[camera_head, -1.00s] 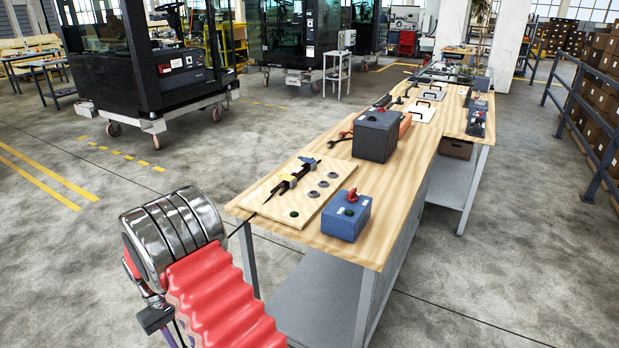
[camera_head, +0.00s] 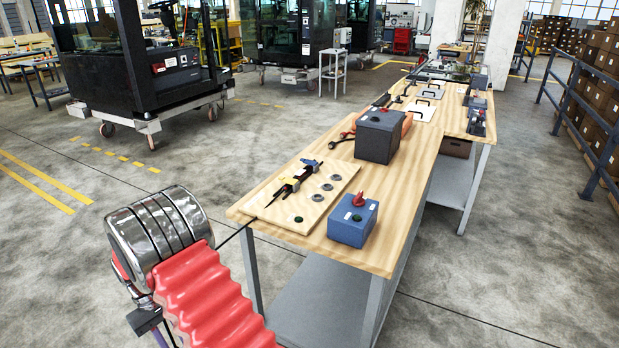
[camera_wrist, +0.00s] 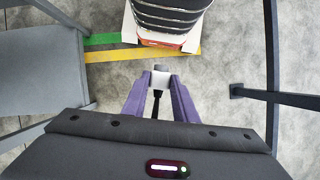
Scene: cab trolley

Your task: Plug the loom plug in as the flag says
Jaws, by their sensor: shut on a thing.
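In the wrist view my gripper (camera_wrist: 160,82) has its purple fingers shut on a small pale block with a black stem, seemingly the loom plug (camera_wrist: 161,77). The floor lies beneath it. In the head view a wooden board (camera_head: 262,213) lies on the near end of the bench, with a black loom part (camera_head: 291,184) bearing small yellow and blue pieces. Several grey rings (camera_head: 329,187) lie in a row beside it. A thin black line runs off the board's left edge toward my arm. No flag wording is readable.
A blue box with a red knob (camera_head: 350,226) and a dark grey box (camera_head: 378,140) stand on the long wooden bench (camera_head: 400,240). A black cab on a trolley (camera_head: 170,80) stands at left. A blue-grey railing (camera_head: 566,105) runs at right.

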